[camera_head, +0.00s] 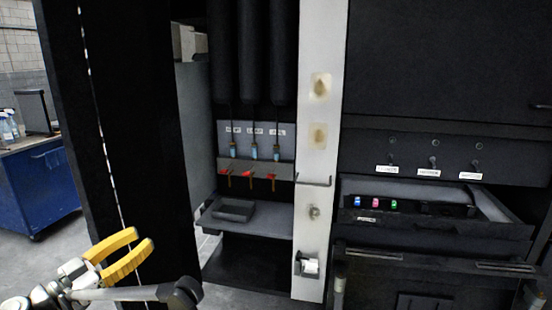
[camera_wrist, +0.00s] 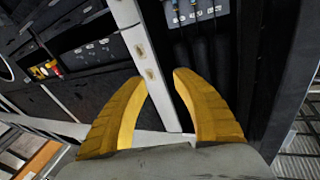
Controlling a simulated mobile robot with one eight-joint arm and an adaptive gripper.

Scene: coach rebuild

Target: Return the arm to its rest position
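My gripper (camera_head: 140,246) is at the lower left of the head view, with two yellow fingers spread apart and nothing between them. In the wrist view my gripper (camera_wrist: 160,78) also shows open and empty, its fingers curving toward each other with a gap at the tips. A pale upright post (camera_wrist: 146,62) shows behind the gap. In the head view my gripper is in front of a black upright panel (camera_head: 120,150), apart from the cabinet's shelves.
Red-handled valves (camera_head: 250,174) sit under labels in the middle bay, above a shelf (camera_head: 270,226) with a small black tray (camera_head: 234,210). An open drawer (camera_head: 430,227) at the right holds coloured items (camera_head: 375,203). A blue cabinet (camera_head: 38,190) stands at the far left.

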